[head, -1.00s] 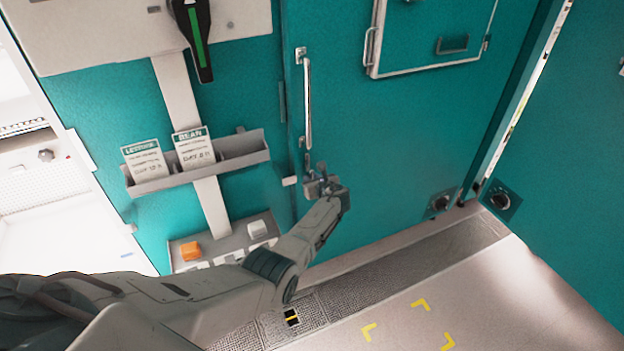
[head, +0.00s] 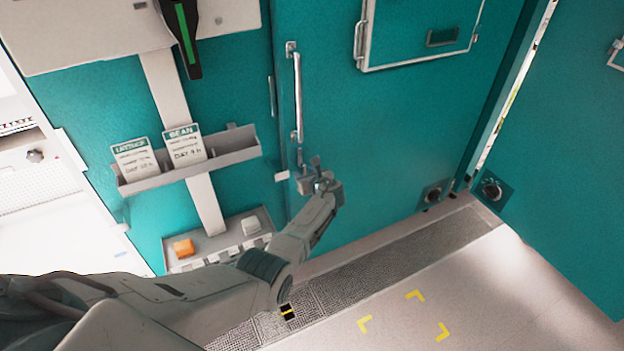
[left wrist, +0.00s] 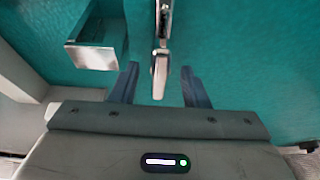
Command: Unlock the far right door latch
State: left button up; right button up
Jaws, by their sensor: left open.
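A teal door (head: 385,130) stands in front of me with a long vertical silver handle (head: 297,95). A small silver latch lever (left wrist: 160,75) hangs upright in the left wrist view. Its lower end lies between the two fingers of my left gripper (left wrist: 159,88), with a visible gap on each side. In the head view my left gripper (head: 318,178) is just below the handle, close to the door's left edge, and it partly hides the latch. It is open and holds nothing. My right gripper is not in view.
A silver block (left wrist: 95,55) juts out left of the lever. A card rack (head: 190,170) and a button panel (head: 220,240) are on the wall to the left. Another teal door (head: 570,150) stands at right. The floor (head: 500,290) at lower right is clear.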

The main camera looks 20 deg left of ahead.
pick_arm(q)
jog(key=v, duration=1)
jog(key=shift+a, duration=0.1)
jog(key=s+f+n+g+h+b, duration=0.15)
jog(key=s+f+n, duration=0.25)
jog(key=s+f, duration=0.65)
jog(key=s+f+n+g+h, duration=0.1)
jog(key=s+f+n+h, duration=0.2)
jog(key=s+f, duration=0.8)
jog(key=s+f+n+g+h, duration=0.2)
jog(key=s+f+n+h, duration=0.3)
jog(key=f, duration=1.1)
jog(key=s+a+f+n+g, duration=0.1)
jog(key=s+f+n, duration=0.3)
jog(key=s, duration=0.9)
jog(key=s+a+f+n+g+b, duration=0.1)
jog(key=s+f+n, duration=0.4)
jog(key=s, duration=0.7)
jog(key=s+f+n+g+b, duration=0.1)
jog(key=s+f+n, duration=0.3)
jog(key=s, duration=0.9)
jog(key=shift+s+a+f+n, duration=0.15)
jog(key=shift+s+a+n, duration=0.15)
jog(key=shift+a+n, duration=0.15)
jog(key=shift+d, duration=0.1)
